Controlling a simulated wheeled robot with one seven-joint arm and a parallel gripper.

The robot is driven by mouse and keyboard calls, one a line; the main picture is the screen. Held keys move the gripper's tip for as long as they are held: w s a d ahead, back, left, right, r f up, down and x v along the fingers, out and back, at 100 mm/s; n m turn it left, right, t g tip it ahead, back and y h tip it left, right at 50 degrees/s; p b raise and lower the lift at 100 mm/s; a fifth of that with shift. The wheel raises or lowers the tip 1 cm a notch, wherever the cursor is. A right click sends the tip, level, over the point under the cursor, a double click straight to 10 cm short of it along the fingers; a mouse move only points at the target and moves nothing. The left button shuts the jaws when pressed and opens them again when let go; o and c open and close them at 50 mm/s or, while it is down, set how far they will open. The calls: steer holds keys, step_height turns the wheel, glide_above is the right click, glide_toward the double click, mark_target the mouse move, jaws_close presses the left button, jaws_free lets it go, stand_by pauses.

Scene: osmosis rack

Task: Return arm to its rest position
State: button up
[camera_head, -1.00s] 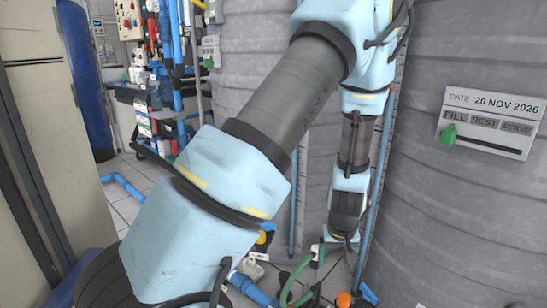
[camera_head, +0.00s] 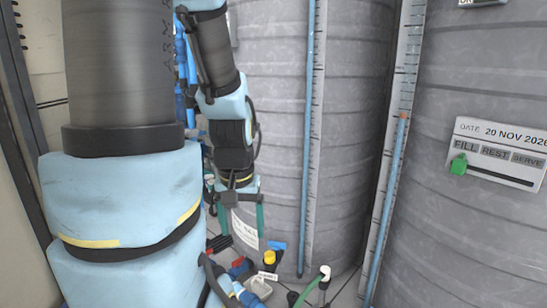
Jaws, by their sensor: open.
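My arm fills the left of the head view, its light-blue and dark-grey links rising close to the camera. The forearm hangs down behind, and my gripper (camera_head: 241,220) is at its lower end, pointing down.
A second grey tank (camera_head: 460,240) stands at the right with a date sign (camera_head: 497,152) carrying a green slider. Blue level tubes (camera_head: 308,130) run up the tanks. A yellow-capped fitting (camera_head: 269,258) and green hose (camera_head: 310,287) lie low. A beige cabinet (camera_head: 28,230) is at left.

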step_height(320, 180, up, 28)
steer(key=p, duration=2.7)
steer(key=shift+r, duration=0.15)
